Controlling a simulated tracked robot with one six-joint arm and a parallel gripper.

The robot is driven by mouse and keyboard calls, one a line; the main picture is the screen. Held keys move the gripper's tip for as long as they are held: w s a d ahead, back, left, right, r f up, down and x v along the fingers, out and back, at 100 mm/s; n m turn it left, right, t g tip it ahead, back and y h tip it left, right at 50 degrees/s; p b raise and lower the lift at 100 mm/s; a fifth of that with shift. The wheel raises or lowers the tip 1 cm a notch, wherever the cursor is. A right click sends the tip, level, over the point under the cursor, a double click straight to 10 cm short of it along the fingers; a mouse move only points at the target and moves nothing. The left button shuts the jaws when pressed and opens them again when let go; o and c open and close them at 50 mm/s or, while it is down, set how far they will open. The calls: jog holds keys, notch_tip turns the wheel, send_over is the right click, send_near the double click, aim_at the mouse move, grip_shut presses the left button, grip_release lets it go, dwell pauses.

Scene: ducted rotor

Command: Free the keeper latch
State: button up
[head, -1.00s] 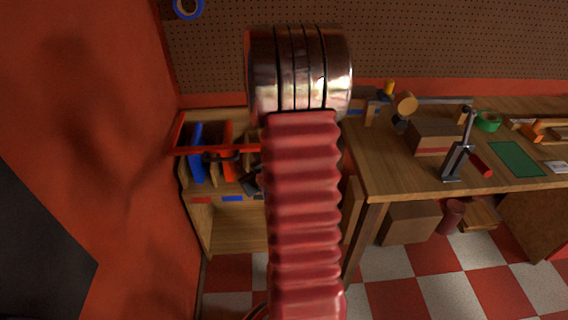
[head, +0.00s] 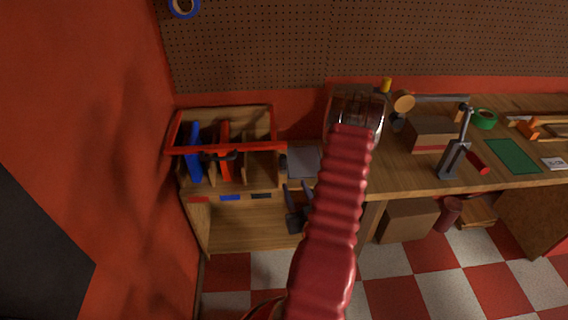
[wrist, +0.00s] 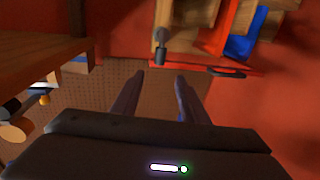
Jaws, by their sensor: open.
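A red bar (head: 230,149) runs across the front of a wooden rack that holds a blue panel (head: 195,153) and a red panel (head: 224,150). A small dark piece (head: 283,161), which looks like the keeper latch, sits by the bar's right end. In the wrist view it is a dark knob-like piece (wrist: 160,48) by the bar's end.
A black handle (head: 223,156) sits mid-bar. A grey plate (head: 304,161) lies right of the rack. A workbench (head: 400,178) with a clamp tool (head: 455,155) and a box (head: 430,135) stands to the right. A red wall (head: 90,130) closes the left side.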

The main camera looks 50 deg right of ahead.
aim_at(284, 161)
dwell(0.4)
jog(key=x, duration=1.3)
jog(key=shift+w+d, duration=0.25)
jog(key=shift+d, duration=0.05)
grip_shut()
jog(key=shift+a, duration=0.15)
dwell(0.4)
